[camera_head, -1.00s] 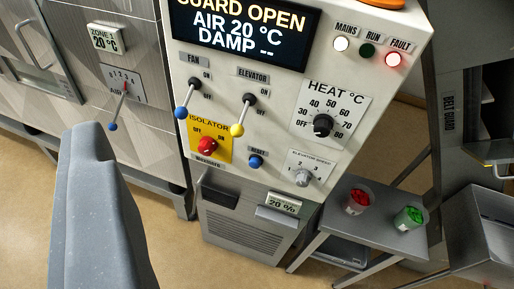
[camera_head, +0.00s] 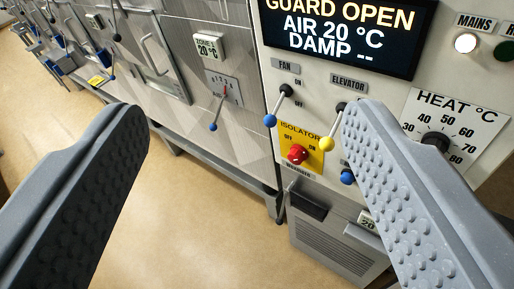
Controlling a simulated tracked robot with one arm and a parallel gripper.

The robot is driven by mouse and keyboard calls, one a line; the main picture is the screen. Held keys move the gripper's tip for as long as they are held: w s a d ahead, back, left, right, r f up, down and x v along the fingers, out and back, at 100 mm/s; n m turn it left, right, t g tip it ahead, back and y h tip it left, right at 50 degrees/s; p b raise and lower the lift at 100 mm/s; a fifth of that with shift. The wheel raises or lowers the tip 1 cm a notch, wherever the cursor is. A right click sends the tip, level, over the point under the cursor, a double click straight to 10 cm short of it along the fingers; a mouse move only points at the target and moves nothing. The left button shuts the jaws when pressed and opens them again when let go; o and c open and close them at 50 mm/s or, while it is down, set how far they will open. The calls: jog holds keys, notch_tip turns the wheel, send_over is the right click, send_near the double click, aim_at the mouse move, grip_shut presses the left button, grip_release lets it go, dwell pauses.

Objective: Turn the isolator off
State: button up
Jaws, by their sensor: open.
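The isolator is a red rotary knob (camera_head: 297,154) on a yellow plate (camera_head: 318,160) marked OFF at left and ON at right, low on the white control panel. I cannot tell for sure which mark the knob points to. My gripper (camera_head: 245,115) is open and empty, with one finger on each side of the picture. The knob shows between the fingers, nearer the right one, and nothing touches it. The right finger hides part of the panel right of the isolator plate.
A blue-tipped fan lever (camera_head: 270,121) and a yellow-tipped elevator lever (camera_head: 327,143) hang just above the isolator. A blue reset button (camera_head: 347,177) is to its right. The display (camera_head: 345,30) reads GUARD OPEN. Clear floor (camera_head: 200,220) lies at lower left.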

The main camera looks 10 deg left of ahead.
jog(key=w+a+f+m+t+b, duration=0.2)
jog(key=w+a+f+m+b, duration=0.15)
jog(key=w+f+m, duration=0.55)
jog(key=w+a+f+m+t+b, duration=0.15)
jog(key=w+a+f+m, duration=0.4)
jog(key=w, duration=0.65)
jog(key=m+g+h+b, duration=0.45)
jog(key=m+h, duration=0.65)
jog(key=m, duration=0.7)
send_near(294, 161)
jog(key=shift+y, duration=0.3)
jog(key=x, duration=0.9)
jog(key=shift+w+d+f, duration=0.1)
jog(key=shift+w+d, duration=0.15)
jog(key=shift+d, duration=0.15)
jog(key=c, duration=1)
jog(key=shift+o, duration=0.2)
jog(key=shift+a, duration=0.25)
jog(key=shift+d+n, duration=0.1)
jog(key=shift+n, duration=0.15)
